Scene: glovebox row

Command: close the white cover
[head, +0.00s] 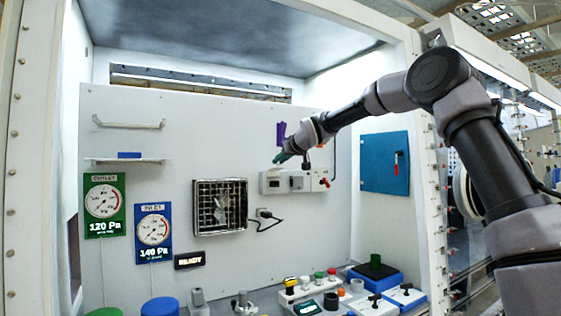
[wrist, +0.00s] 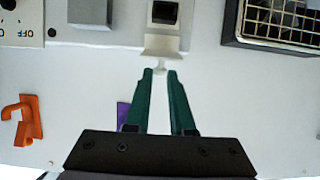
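The white cover (wrist: 162,46) shows in the wrist view as a raised flap with a small pale knob (wrist: 160,68) at its near edge. A dark opening (wrist: 164,12) shows just beyond it. My gripper (wrist: 160,73) has two green fingers, apart, with the knob between or just beyond their tips; I cannot tell whether they touch it. In the head view my gripper (head: 282,158) is at the wall, just above the left part of a white panel unit (head: 272,184). The cover is too small to make out clearly there.
A fan grille (head: 220,207) is left of the unit, with a cable beside it. A grey box (wrist: 90,12), an OFF-marked switch (wrist: 20,22) and an orange hook (wrist: 24,120) are nearby. Something purple (head: 281,133) is behind my gripper. Benchtop devices (head: 318,292) stand below.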

